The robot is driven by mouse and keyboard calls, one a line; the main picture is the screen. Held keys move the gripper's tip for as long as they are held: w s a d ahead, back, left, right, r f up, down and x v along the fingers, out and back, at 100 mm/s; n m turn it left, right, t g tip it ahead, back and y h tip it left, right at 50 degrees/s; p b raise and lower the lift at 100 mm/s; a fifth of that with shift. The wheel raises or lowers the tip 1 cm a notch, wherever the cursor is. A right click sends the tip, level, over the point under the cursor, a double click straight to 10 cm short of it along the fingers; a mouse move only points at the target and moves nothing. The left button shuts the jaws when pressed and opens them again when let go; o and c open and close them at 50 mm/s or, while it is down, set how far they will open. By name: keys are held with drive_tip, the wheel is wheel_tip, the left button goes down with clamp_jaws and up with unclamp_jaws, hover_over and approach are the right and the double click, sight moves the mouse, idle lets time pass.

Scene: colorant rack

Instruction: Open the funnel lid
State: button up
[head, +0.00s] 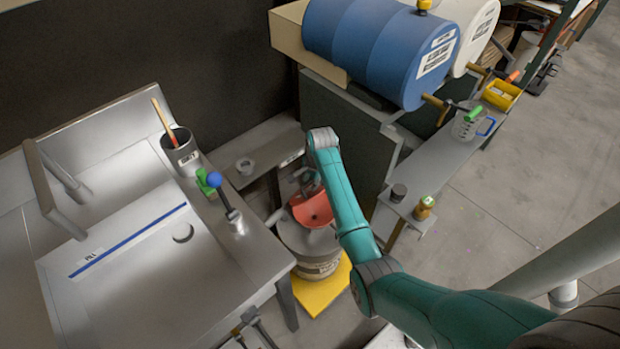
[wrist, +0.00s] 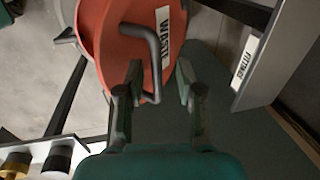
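The red funnel (head: 312,210) sits on top of a grey waste drum (head: 312,262) in the head view. In the wrist view its round red lid (wrist: 118,62) carries a white "WASTE" label and a dark bent bar handle (wrist: 152,50). Another red edge (wrist: 88,22) shows to the left behind the lid; I cannot tell how far the lid is raised. My gripper (wrist: 160,78) is open, with its fingers apart and the lower end of the handle showing between them; contact cannot be made out. In the head view my gripper (head: 307,182) is just above the funnel, partly hidden.
The drum stands on a yellow base (head: 325,290) between a steel bench (head: 130,260) on the left and a narrow shelf (head: 425,180) on the right. A blue barrel (head: 375,45) lies above. A small brown jar (head: 424,208) stands near my arm.

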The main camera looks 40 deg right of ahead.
drive_tip(key=shift+r, duration=0.15)
wheel_tip(320, 180, up, 12)
drive_tip(key=s, duration=0.2)
drive_tip(key=shift+s+f, duration=0.2)
drive_tip(key=shift+f, duration=0.1)
idle(0.5)
